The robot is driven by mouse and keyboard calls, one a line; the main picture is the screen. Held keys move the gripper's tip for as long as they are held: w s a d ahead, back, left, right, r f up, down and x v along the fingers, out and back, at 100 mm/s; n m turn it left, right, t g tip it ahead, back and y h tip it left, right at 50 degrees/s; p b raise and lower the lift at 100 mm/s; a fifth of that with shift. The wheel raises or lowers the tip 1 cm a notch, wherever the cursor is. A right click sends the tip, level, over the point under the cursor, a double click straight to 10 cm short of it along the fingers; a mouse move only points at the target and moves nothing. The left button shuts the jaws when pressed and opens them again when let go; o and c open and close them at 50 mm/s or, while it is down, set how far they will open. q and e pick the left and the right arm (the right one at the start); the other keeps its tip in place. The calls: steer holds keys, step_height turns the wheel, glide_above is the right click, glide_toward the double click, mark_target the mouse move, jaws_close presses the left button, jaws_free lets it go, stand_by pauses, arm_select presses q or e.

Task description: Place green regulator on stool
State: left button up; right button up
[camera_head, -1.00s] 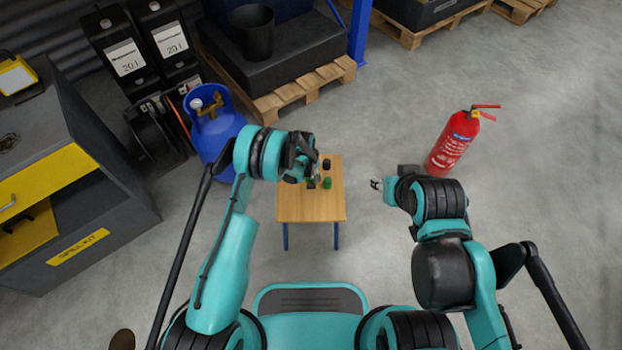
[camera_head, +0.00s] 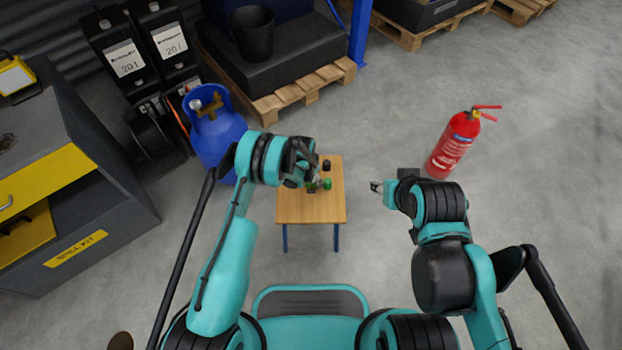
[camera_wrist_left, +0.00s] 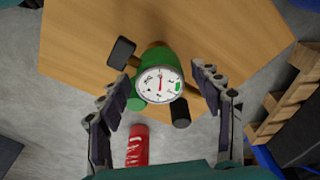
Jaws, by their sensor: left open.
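The green regulator (camera_wrist_left: 158,68) with its round white gauge (camera_wrist_left: 159,84) is on or just above the wooden stool (camera_wrist_left: 85,35) in the left wrist view. My left gripper (camera_wrist_left: 165,95) is open, its fingers on either side of the regulator. In the head view the stool (camera_head: 310,207) stands in the middle, and the regulator (camera_head: 327,184) shows as small green and dark parts on its top beside my left gripper (camera_head: 314,181). Whether the fingers touch the regulator is not clear. My right gripper (camera_head: 376,187) is off the stool's right side, apparently empty; its jaws are too small to judge.
A red fire extinguisher (camera_head: 453,143) stands on the floor at the right. A blue gas cylinder (camera_head: 215,135) is left of the stool. A spill kit cabinet (camera_head: 115,205) is at the left. A pallet (camera_head: 300,88) lies behind the stool.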

arm_select(q)
steer(key=s+a+r+n+t+p, duration=0.1)
steer(key=s+a+r, duration=0.15)
steer(key=r, duration=1.05)
steer(key=s+a+r+n+t+p, duration=0.15)
steer(key=a+r, duration=0.25)
steer(key=r, duration=0.9)
steer(key=s+a+r+n+p, duration=0.2)
steer(key=s+a+r, duration=0.15)
steer(key=r, duration=0.95)
steer(key=s+a+r+n+t, duration=0.1)
steer(key=s+a+r, duration=0.1)
steer(key=s, duration=0.4)
steer(key=s+a+r+n+t, duration=0.1)
steer(key=s+a+r+n, duration=0.1)
steer(key=s, duration=0.5)
steer(key=s+a+r+n+t+y, duration=0.1)
steer(key=s+a+r, duration=0.3)
steer(key=s, duration=0.3)
steer(key=shift+s+a+r, duration=0.2)
steer(key=shift+a+r, duration=0.05)
steer(key=shift+r, duration=0.15)
